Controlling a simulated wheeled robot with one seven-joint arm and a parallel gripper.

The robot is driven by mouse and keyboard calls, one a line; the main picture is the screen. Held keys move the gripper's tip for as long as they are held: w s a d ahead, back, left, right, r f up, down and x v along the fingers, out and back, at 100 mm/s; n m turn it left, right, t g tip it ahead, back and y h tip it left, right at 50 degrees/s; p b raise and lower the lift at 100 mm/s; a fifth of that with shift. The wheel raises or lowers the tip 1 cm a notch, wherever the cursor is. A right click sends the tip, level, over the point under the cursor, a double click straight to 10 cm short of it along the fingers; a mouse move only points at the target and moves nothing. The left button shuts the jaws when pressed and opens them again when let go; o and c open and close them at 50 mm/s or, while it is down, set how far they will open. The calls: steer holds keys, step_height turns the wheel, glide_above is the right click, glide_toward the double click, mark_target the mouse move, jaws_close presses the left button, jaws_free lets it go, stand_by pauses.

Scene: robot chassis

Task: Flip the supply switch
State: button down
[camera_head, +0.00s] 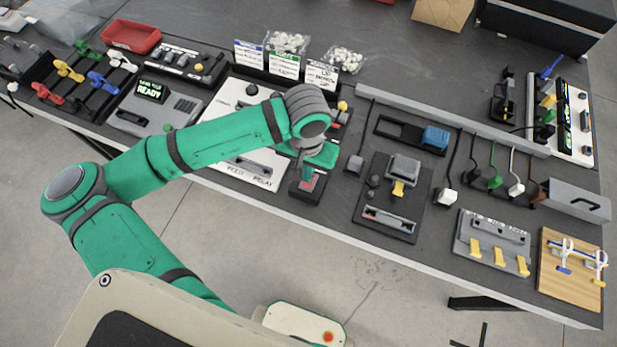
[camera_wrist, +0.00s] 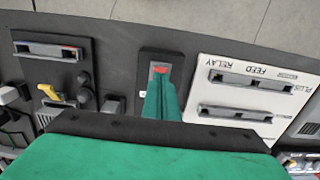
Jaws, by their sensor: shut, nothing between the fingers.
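A small black switch box with a red rocker (camera_head: 308,181) sits near the front edge of the table, right of the white feed relay panel. No supply label is readable on it. In the wrist view its red part (camera_wrist: 159,69) shows just past my fingertips. My gripper (camera_head: 304,168) is shut and empty, pointing down over this box. In the wrist view the green fingers (camera_wrist: 160,85) are together and cover the lower part of the box. I cannot tell whether the tips touch the rocker, or which way it is tipped.
The white feed relay panel (camera_head: 228,158) stands left of the box. A dark panel with a yellow lever (camera_head: 398,188) stands to the right. A small grey block (camera_head: 355,165) lies between. The table's front edge is close, with open floor beyond.

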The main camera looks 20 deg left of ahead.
steer(key=shift+w+r, duration=0.1)
steer(key=shift+r, duration=2.35)
